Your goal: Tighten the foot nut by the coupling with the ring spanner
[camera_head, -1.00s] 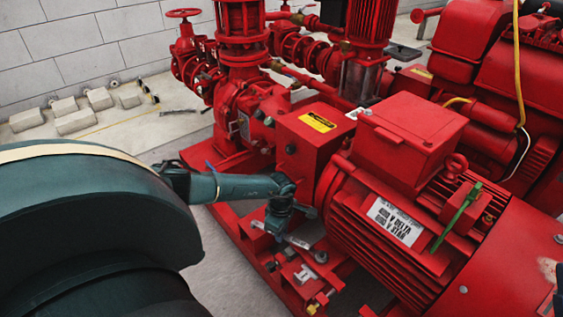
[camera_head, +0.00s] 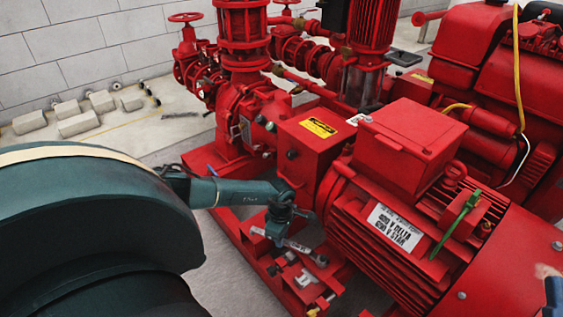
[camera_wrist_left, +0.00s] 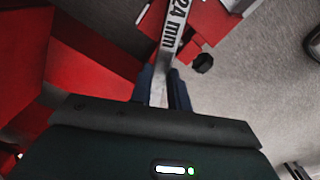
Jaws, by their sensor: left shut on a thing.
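My left gripper (camera_head: 277,236) reaches down beside the red coupling guard and is shut on the grey ring spanner (camera_head: 299,246). The spanner lies low and nearly level over the red base frame, its far end towards the motor foot. In the left wrist view the spanner (camera_wrist_left: 174,28) runs up from between the blue fingers (camera_wrist_left: 163,88) and reads "24 mm". Its far end is out of that view. The foot nut cannot be made out clearly; I cannot tell whether the ring is around it. A sliver of my right gripper (camera_head: 546,271) shows at the right edge.
The red coupling guard box (camera_head: 312,140) is behind. Metal blocks and fittings (camera_head: 305,278) crowd the base frame in front. Bare floor (camera_head: 230,275) lies left.

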